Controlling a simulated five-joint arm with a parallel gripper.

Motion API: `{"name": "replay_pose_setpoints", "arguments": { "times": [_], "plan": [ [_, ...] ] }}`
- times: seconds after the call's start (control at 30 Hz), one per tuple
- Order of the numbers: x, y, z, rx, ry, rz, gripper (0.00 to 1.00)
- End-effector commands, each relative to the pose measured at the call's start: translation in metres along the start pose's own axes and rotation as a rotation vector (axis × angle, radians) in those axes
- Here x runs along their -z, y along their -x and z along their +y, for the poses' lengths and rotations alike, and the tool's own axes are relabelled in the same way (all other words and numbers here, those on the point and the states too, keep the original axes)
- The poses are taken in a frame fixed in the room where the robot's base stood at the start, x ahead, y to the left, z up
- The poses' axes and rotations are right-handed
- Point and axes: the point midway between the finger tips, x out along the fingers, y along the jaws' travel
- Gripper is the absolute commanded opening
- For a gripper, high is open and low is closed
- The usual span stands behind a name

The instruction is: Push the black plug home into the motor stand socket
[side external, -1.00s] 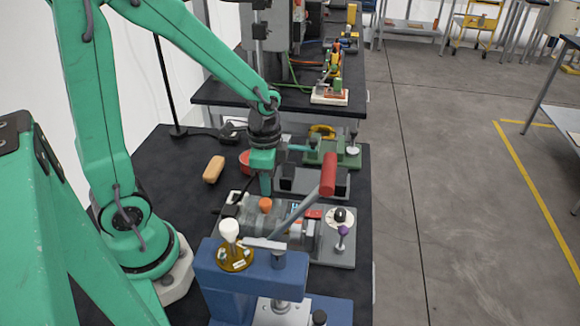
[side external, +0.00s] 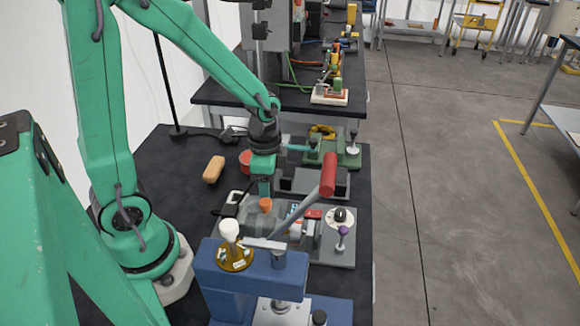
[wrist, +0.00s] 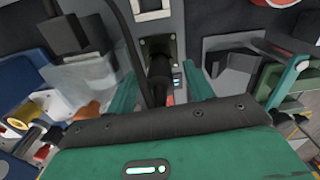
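In the wrist view, the black plug (wrist: 158,72) lies between the two green fingers of my gripper (wrist: 160,82). The fingers are spread, with gaps on both sides of the plug. The plug lines up with the dark socket opening (wrist: 158,44) in the grey motor stand. I cannot tell how deep it sits. In the side view, my gripper (side external: 265,190) points down over the motor stand (side external: 335,250), beside an orange knob (side external: 265,205). The plug cannot be made out clearly there.
A blue fixture (side external: 225,265) with a white knob stands in front of the motor stand. A red-handled lever (side external: 328,175) slants up over the stand. A green fixture (side external: 348,155) is behind, and a tan block (side external: 213,169) lies at the left on the black mat.

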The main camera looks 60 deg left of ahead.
Motion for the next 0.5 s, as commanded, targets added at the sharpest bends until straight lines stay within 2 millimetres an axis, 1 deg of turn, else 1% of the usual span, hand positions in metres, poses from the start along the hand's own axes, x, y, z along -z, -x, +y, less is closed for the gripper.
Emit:
{"name": "replay_pose_setpoints", "arguments": {
  "times": [0.3, 0.5],
  "plan": [
    [0.000, 0.001, 0.000, 0.001, 0.000, 0.001, 0.52],
    [0.001, 0.011, -0.001, 0.002, 0.000, 0.002, 0.52]
  ]
}}
